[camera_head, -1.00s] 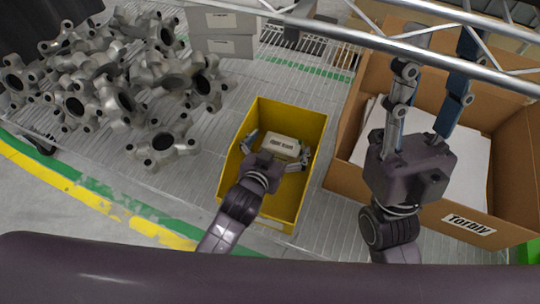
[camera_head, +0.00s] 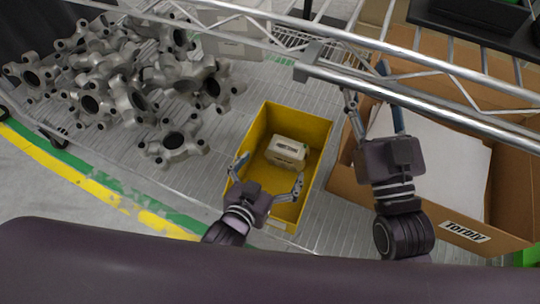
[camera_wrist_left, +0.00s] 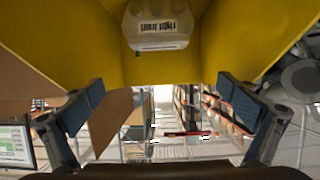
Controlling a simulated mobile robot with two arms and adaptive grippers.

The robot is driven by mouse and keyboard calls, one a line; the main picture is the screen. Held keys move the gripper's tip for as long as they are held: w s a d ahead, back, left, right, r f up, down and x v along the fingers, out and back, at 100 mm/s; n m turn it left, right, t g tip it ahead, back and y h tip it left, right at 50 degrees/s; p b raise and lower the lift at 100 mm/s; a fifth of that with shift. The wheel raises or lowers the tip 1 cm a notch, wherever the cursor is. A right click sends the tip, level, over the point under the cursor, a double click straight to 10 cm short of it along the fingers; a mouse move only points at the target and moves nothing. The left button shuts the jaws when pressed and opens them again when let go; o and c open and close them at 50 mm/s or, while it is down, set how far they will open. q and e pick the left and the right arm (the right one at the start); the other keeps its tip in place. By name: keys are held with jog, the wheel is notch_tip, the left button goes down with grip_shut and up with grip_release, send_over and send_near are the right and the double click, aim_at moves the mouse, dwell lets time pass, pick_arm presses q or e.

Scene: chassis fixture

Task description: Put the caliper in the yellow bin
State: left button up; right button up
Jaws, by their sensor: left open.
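The caliper, a pale block-like part with a printed label (camera_head: 287,151), lies inside the yellow bin (camera_head: 314,190). In the left wrist view the caliper (camera_wrist_left: 157,25) is at the top, against the yellow bin wall (camera_wrist_left: 60,35). My left gripper (camera_head: 268,178) is open, with its fingers spread at the near side of the bin. Nothing is between its fingers in the left wrist view (camera_wrist_left: 160,98), and the caliper is clear of them. My right gripper (camera_head: 370,84) has its fingers apart and empty, above the left part of the cardboard box.
Several grey metal castings (camera_head: 110,85) are heaped at the left, with one (camera_head: 175,143) near the bin. The cardboard box (camera_head: 345,185) with white content (camera_head: 430,160) stands at the right. A metal truss (camera_head: 400,90) crosses above the bin and box.

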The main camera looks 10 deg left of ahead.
pick_arm(q)
jog(key=w+a+r+t, duration=0.1)
jog(key=a+r+t, duration=0.1)
jog(key=r, duration=0.7)
jog(key=w+a+r+t, duration=0.1)
jog(key=a+r+t, duration=0.2)
jog(key=r, duration=0.7)
jog(key=w+a+r+t+h, duration=0.1)
jog(key=a+r+t, duration=0.2)
jog(key=r, duration=0.7)
jog(key=shift+a+n, duration=0.4)
jog(key=shift+a, duration=0.05)
jog(key=shift+f, duration=0.1)
